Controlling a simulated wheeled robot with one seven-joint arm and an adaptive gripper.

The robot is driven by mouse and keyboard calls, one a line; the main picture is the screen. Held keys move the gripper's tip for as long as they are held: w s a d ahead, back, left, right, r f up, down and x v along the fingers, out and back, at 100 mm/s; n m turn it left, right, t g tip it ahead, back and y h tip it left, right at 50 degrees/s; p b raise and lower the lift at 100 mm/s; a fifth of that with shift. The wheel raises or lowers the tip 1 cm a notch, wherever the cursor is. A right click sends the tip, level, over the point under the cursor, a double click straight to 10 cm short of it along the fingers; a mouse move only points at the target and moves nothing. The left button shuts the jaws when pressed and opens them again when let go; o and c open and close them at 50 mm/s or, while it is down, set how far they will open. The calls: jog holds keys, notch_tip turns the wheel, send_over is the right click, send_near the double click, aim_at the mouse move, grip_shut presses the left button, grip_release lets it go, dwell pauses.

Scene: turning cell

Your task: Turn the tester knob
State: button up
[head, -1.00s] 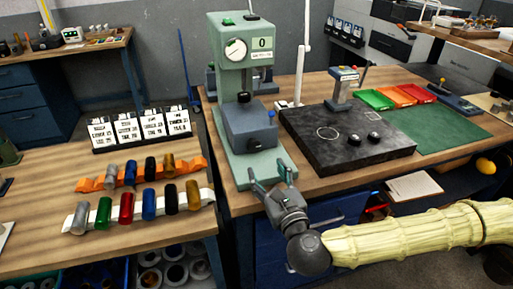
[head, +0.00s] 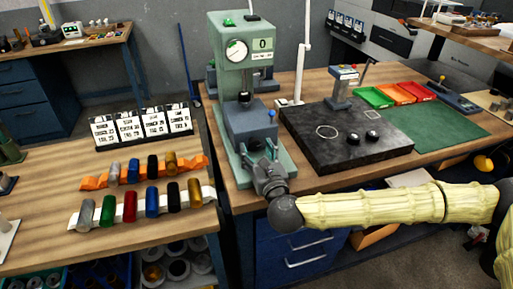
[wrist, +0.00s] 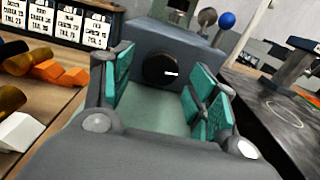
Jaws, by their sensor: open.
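The tester (head: 235,55) is a tall green machine on the bench, with a dial and a display reading 0. Its grey-blue block (head: 248,122) sits low on the green base. In the wrist view, the black round tester knob (wrist: 161,71) with a white mark pointing right is on the block's front face. My gripper (head: 257,150) is just in front of the block in the head view. In the wrist view my gripper (wrist: 160,88) is open, its teal finger pads on either side of the knob. I cannot tell whether the pads touch it. The knob is hidden in the head view.
A blue-balled lever (wrist: 226,20) rises at the block's right. A dark stone plate (head: 345,140) lies right of the tester. Coloured cylinders on racks (head: 140,204) and label cards (head: 142,125) are on the left table. A green mat (head: 440,125) lies at right.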

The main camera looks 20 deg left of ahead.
jog(key=shift+w+a, duration=0.25)
jog(key=shift+w, duration=0.1)
jog(key=c, duration=1)
jog(key=shift+f+b, duration=0.1)
jog(key=shift+b, duration=0.2)
jog(key=shift+f+m+b, duration=0.15)
jog(key=shift+m+b, duration=0.55)
jog(key=shift+b, duration=0.2)
jog(key=shift+m+b, duration=0.8)
jog(key=shift+b, duration=0.1)
jog(key=shift+r, duration=0.3)
